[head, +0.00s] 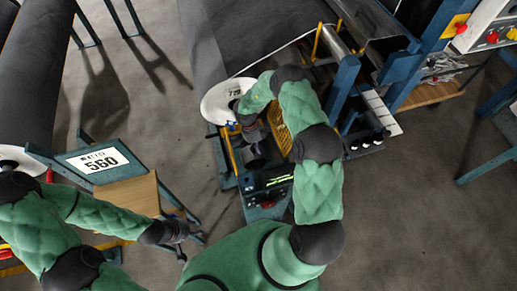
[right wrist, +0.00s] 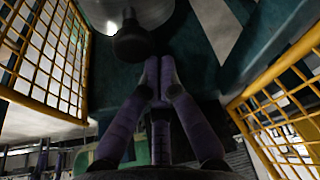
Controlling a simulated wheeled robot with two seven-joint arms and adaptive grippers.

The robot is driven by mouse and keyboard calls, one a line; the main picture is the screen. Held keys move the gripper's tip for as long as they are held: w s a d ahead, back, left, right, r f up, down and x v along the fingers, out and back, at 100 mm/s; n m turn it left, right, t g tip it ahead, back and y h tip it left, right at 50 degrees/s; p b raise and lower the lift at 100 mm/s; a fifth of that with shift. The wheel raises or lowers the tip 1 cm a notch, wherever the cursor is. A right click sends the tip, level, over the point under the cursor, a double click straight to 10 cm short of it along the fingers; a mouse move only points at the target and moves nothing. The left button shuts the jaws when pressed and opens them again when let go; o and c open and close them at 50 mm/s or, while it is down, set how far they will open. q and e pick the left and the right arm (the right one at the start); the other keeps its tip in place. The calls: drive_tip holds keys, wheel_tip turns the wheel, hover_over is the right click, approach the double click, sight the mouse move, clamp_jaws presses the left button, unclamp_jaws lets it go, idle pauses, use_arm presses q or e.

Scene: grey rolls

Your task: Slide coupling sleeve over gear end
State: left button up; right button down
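In the head view, a large grey roll with a white end disc (head: 222,100) ends above the teal machine. My right gripper (head: 240,118) is beside this disc, partly hidden by its own arm. In the right wrist view, the fingers of my right gripper (right wrist: 154,68) come together at the tips, with nothing visible between them. A dark round part (right wrist: 131,43) on a short stem is just beyond and left of the tips; I cannot tell whether it is the sleeve or the gear end, nor whether they touch. My left gripper (head: 182,232) is low at the left, away from the machine; its fingers are too small to read.
Yellow mesh guards stand left (right wrist: 50,55) and right (right wrist: 285,115) of my right gripper. A teal stand with a "560" sign (head: 95,160) and a brown board (head: 130,193) are near my left arm.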

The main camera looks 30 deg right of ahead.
drive_tip(key=v, duration=1.1)
drive_tip(key=shift+w+r, duration=0.2)
drive_tip(key=shift+r, duration=0.05)
drive_tip(key=shift+a, duration=0.1)
